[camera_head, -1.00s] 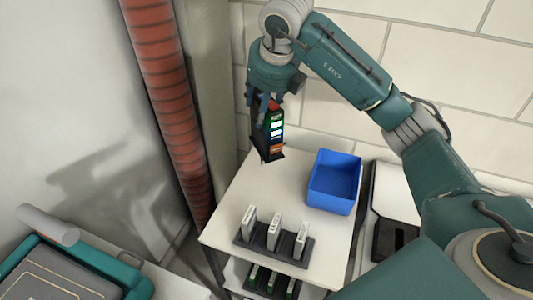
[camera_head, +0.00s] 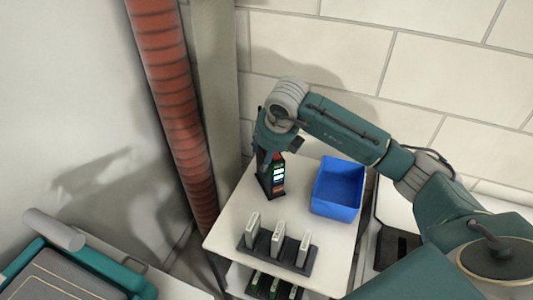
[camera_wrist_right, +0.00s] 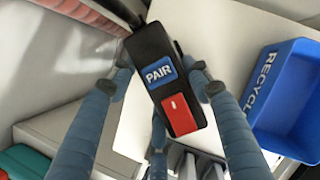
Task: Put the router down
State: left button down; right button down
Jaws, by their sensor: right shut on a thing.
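The router (camera_head: 272,176) is a dark upright box with a lit green and white panel in the head view. My right gripper (camera_head: 268,152) is shut on its upper part from above. The router stands upright at the back left of the white shelf top (camera_head: 235,212); whether its base touches the surface I cannot tell. In the right wrist view, the router's black top (camera_wrist_right: 150,45) shows a blue PAIR button and a red button between the blue-grey fingers (camera_wrist_right: 165,85). My left gripper is not in view.
A blue bin (camera_head: 336,207), lettered RECYCL in the wrist view (camera_wrist_right: 262,112), stands right of the router. A dark rack (camera_head: 262,262) with three pale modules stands in front, with another on the shelf below. A red ribbed pipe (camera_head: 172,110) rises at the left.

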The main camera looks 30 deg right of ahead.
jog(key=c, duration=0.8)
grip_release()
jog(key=shift+c, duration=0.2)
jog(key=b+v, duration=0.1)
jog(key=v, duration=1.1)
jog(key=shift+r, duration=0.1)
